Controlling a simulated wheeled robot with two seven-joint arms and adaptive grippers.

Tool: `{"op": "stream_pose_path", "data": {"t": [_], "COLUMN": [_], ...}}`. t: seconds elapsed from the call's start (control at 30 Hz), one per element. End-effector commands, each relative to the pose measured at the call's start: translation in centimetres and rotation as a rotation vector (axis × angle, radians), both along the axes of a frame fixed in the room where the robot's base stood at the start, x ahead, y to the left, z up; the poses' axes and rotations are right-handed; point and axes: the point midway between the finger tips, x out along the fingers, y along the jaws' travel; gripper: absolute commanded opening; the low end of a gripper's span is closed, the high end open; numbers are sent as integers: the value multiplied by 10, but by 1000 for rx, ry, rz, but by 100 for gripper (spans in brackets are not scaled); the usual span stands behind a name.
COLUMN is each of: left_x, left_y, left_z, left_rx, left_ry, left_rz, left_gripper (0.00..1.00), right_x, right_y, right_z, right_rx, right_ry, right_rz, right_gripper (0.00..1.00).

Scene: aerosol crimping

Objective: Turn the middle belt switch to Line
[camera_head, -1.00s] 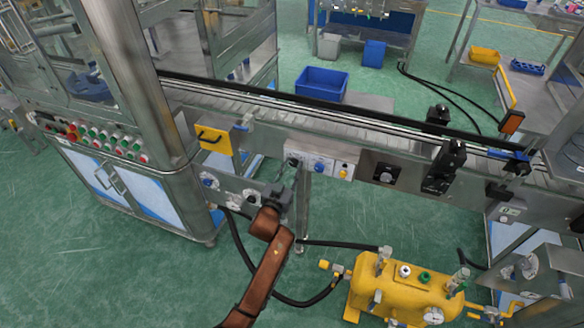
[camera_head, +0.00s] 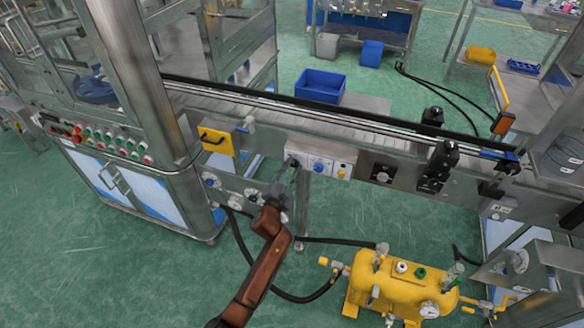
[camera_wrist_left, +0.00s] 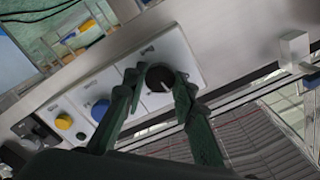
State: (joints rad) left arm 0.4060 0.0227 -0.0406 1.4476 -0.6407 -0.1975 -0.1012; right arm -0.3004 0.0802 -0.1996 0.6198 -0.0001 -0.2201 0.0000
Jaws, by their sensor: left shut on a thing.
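A white switch panel (camera_head: 331,170) sits on the front rail of the conveyor. In the left wrist view it carries a black rotary knob (camera_wrist_left: 160,75), a blue knob (camera_wrist_left: 101,110) and a yellow knob (camera_wrist_left: 63,121). My left gripper (camera_head: 295,165) is at the panel's left end; in the left wrist view its dark fingers (camera_wrist_left: 157,82) stand on both sides of the black knob and are shut on it. A pale pointer mark shows on the knob's face. The lettering is too small to read. The head view hides the black knob behind the gripper. My right gripper is not in view.
A separate dark knob plate (camera_head: 383,173) and black brackets (camera_head: 437,165) are farther right on the rail. A yellow handled box (camera_head: 216,140) sits left of the panel. A yellow tank (camera_head: 400,287) with hoses stands on the floor below.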

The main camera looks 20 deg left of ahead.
Motion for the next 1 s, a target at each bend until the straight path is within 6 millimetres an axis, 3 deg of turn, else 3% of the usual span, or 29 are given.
{"op": "stream_pose_path", "data": {"t": [0.3, 0.8, 0.83, 1.0], "left_x": [0, 0, 0, 0], "left_y": [0, 0, 0, 0], "left_z": [0, 0, 0, 0], "left_rx": [107, 122, 122, 121], "left_ry": [-4, -5, -5, -5], "left_rz": [-1, -1, -1, -1], "left_gripper": [1, 1, 27, 39], "right_x": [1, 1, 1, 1], "right_y": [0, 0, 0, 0], "right_z": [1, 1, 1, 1], "right_rx": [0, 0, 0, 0], "right_ry": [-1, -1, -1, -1], "right_rz": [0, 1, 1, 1], "right_gripper": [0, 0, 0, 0]}}
